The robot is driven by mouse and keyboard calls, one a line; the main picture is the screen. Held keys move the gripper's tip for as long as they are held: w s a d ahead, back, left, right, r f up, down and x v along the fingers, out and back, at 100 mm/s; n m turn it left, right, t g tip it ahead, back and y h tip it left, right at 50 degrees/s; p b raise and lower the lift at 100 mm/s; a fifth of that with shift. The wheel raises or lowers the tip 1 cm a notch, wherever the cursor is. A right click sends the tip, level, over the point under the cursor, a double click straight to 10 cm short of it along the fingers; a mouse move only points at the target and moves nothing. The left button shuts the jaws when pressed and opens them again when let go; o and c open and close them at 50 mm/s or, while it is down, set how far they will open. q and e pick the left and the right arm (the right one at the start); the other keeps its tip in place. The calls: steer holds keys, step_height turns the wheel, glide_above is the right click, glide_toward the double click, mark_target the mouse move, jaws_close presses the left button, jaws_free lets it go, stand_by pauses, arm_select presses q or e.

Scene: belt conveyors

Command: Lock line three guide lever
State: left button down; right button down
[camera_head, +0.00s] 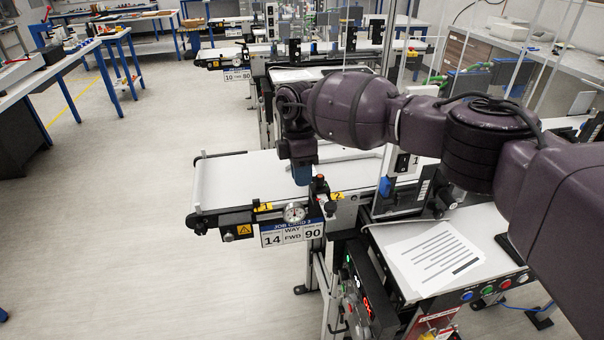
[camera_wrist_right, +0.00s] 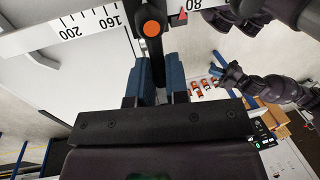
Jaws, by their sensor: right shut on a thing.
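My right gripper (camera_head: 303,174) reaches down over the near belt conveyor (camera_head: 232,182), by its front rail. The wrist view shows its blue fingers (camera_wrist_right: 160,80) shut on a black lever (camera_wrist_right: 153,52) with an orange button. A scale (camera_wrist_right: 90,28) runs behind the lever in the wrist view. A dark arm part with a blue tip (camera_wrist_right: 217,67), apparently my left gripper, shows there; its jaws are too small to tell.
A round gauge (camera_head: 295,213) and a red-topped knob (camera_head: 320,181) sit close to the right gripper, between yellow labels 1 (camera_head: 265,206) and 2 (camera_head: 338,196). A side table with a paper sheet (camera_head: 437,258) stands at right.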

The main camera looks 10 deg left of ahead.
steer(key=shift+w+r, duration=0.1)
stand_by(0.4)
steer(key=c, duration=1.1)
jaws_free()
step_height(320, 180, up, 10)
steer(key=w+b, duration=0.1)
steer(key=w, duration=0.1)
steer(key=shift+a+r, duration=0.25)
steer(key=shift+a, duration=0.1)
steer(key=shift+s, duration=0.1)
